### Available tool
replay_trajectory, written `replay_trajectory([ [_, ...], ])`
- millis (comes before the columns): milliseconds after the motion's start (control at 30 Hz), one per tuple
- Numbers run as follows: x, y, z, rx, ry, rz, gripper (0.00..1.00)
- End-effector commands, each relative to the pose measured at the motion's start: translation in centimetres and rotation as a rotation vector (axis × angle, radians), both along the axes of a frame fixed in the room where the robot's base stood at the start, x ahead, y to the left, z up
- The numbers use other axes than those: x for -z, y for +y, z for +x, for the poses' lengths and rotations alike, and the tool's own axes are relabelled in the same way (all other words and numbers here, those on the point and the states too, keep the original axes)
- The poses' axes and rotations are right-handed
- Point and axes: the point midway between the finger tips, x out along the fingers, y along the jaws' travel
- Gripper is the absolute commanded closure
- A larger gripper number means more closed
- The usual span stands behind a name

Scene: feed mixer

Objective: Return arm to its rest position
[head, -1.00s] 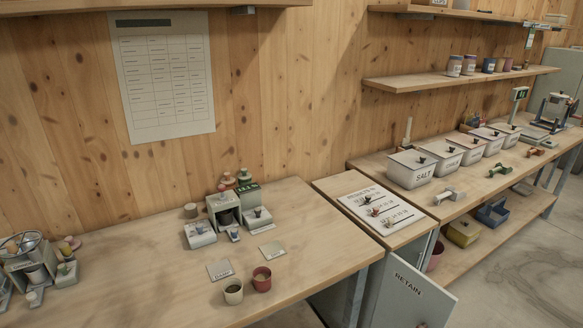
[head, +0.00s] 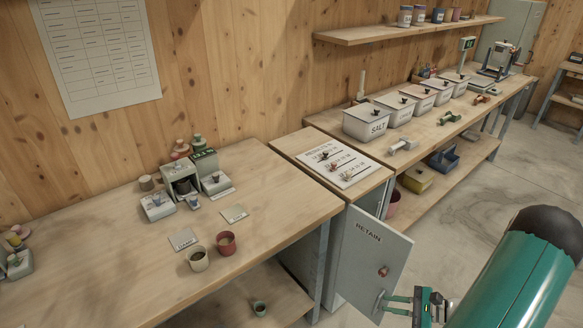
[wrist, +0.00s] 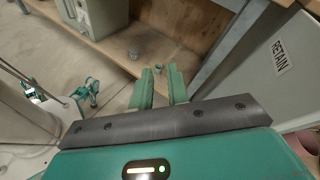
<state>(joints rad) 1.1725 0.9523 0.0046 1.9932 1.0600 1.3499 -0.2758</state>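My gripper (head: 388,305) is at the lower right of the head view, in front of the open cabinet door marked RETAIN (head: 368,255). Its two green fingers point left and overlap the door's lower edge near a pale handle (head: 379,300); I cannot tell from this view whether they touch. In the wrist view the fingers (wrist: 162,75) stand apart with nothing held between them. The RETAIN door (wrist: 275,65) stands to their right there. My green arm reaches in from the right of the head view.
A wooden table (head: 110,285) holds a beige cup (head: 198,259), a red cup (head: 226,243) and small devices. A bench with lidded bins, including SALT (head: 366,123), runs right. Concrete floor (head: 470,215) is open at right.

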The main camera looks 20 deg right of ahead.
Motion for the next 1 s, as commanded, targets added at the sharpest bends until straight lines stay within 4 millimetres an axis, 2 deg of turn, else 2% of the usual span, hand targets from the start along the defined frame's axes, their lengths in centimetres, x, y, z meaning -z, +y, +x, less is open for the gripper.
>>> replay_trajectory([
  [33, -1.9, 0.9, 0.9, -0.069, 0.002, -0.051, 0.83],
  [200, -6.8, 4.2, 2.7, -0.283, 0.013, -0.212, 0.83],
  [433, -13.0, 9.0, 3.9, -0.549, 0.005, -0.451, 0.83],
  [667, -18.6, 13.8, 3.8, -0.781, -0.038, -0.712, 0.83],
  [1000, -25.9, 20.0, 1.8, -1.04, -0.175, -1.125, 0.83],
])
